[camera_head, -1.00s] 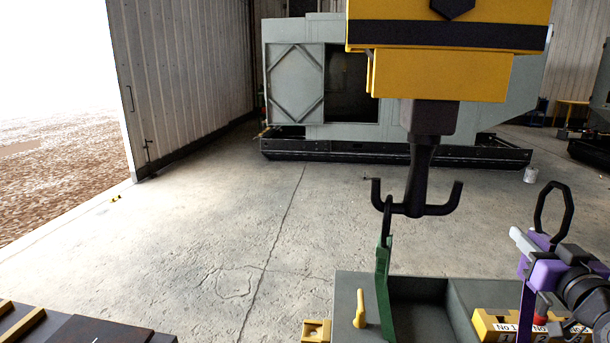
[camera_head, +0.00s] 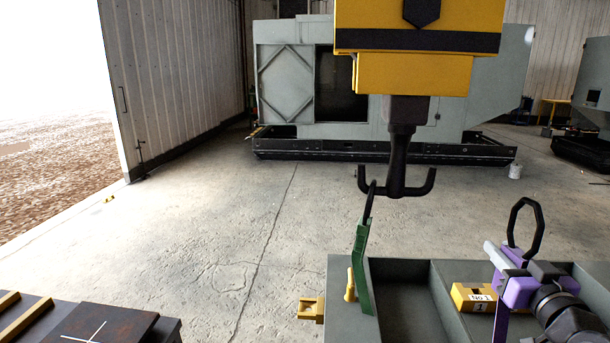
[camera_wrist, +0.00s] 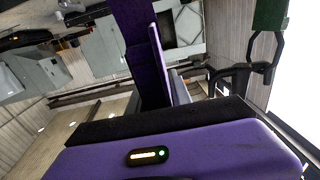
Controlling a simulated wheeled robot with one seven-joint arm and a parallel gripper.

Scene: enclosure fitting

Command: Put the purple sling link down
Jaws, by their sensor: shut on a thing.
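The purple sling link (camera_head: 501,322) is at the lower right of the head view, a flat purple body with a black ring (camera_head: 525,228) upright on top. My gripper (camera_head: 512,274), with a pale finger and purple parts, is shut on the link near its ring. The link stands in front of the grey tray (camera_head: 438,309); whether it touches the tray cannot be told, as its lower end is cut off. In the wrist view a purple strip (camera_wrist: 134,28), probably the link, rises beyond my purple gripper housing.
A green link (camera_head: 362,262) hangs by its black ring from the dark double hook (camera_head: 397,185) under a yellow block (camera_head: 418,72). A yellow numbered block (camera_head: 466,296) sits at the tray. A dark bench (camera_head: 120,326) is at lower left. The concrete floor beyond is open.

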